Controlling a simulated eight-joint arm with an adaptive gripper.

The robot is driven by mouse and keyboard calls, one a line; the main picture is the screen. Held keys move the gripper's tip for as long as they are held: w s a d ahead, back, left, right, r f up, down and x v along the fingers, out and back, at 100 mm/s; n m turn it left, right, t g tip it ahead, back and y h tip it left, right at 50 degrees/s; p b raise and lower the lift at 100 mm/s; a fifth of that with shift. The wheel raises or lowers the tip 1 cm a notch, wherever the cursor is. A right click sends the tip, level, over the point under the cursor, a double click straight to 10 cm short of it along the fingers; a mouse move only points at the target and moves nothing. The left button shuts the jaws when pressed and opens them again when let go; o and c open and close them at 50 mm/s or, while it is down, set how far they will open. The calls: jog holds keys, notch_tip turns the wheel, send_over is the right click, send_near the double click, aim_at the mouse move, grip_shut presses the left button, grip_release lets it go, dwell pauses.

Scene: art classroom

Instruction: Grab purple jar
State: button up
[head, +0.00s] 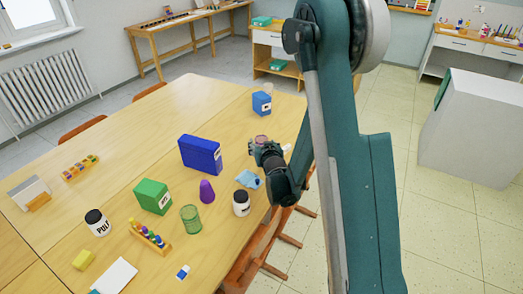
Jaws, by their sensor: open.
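My gripper (259,150) is open above the right side of the wooden table (225,245), at the end of my teal arm. A small round pinkish-purple thing (262,139) shows right at the gripper, mostly hidden by it. It could be the purple jar, but I cannot tell for sure, nor whether the fingers touch it. A purple, round-topped, cone-like object (206,191) stands upright on the table, left of and nearer than the gripper, clear of it.
Near the gripper are a blue box (200,155), a crumpled light-blue cloth (249,179), a dark-lidded white jar (241,204) and a blue container (262,103). A green box (153,197) and green cup (190,218) stand farther left. The table's right edge is close.

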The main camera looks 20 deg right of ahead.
aim_at(261, 140)
jog(key=shift+w+f, duration=0.15)
jog(key=shift+w, duration=0.25)
jog(key=shift+b+x, duration=0.75)
jog(key=shift+x, duration=1.8)
jog(key=shift+d+f, duration=0.1)
jog(key=shift+c, duration=0.3)
jog(key=c, duration=0.9)
